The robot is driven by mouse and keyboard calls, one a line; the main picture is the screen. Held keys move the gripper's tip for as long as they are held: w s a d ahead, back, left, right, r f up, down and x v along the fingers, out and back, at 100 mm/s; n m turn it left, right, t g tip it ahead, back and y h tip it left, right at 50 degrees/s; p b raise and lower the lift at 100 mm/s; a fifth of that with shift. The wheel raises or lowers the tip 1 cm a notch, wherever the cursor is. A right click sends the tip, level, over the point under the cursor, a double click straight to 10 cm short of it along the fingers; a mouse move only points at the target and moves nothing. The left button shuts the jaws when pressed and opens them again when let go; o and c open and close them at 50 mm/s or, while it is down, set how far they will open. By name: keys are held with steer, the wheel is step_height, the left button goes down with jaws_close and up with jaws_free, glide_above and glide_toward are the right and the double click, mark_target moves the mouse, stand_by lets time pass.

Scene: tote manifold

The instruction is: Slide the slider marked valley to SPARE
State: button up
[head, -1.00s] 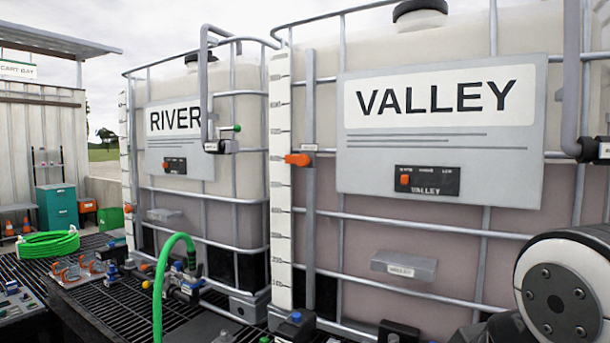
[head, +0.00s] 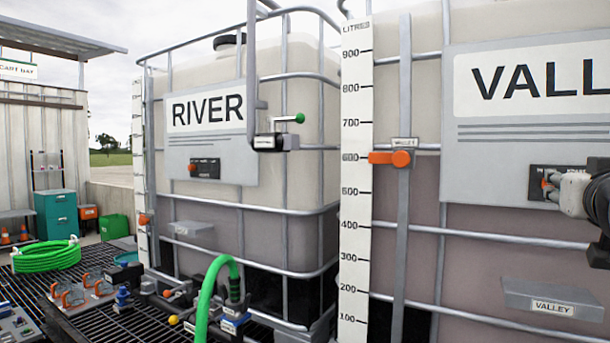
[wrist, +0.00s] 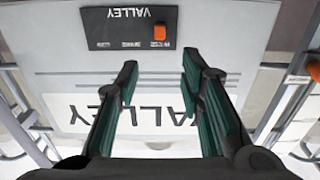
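The slider marked VALLEY is a black panel (head: 548,172) on the grey sign of the right tank, with an orange knob (wrist: 160,32). The wrist view shows the panel (wrist: 100,28) upside down. The knob is at the panel's right end there, over a small white position label. The other position labels are too small to read. My gripper (wrist: 158,64) is open and empty, its two green-padded fingers apart and pointing at the sign, just short of the panel. In the head view my gripper (head: 560,192) partly covers the panel.
An orange handle (head: 400,158) sits on a vertical rail, under a VALLEY tag. A grey VALLEY box (head: 552,299) juts out below the sign. The RIVER tank has a similar black panel (head: 204,168).

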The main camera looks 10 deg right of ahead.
mark_target(548, 184)
steer(key=x, duration=1.2)
jaws_close()
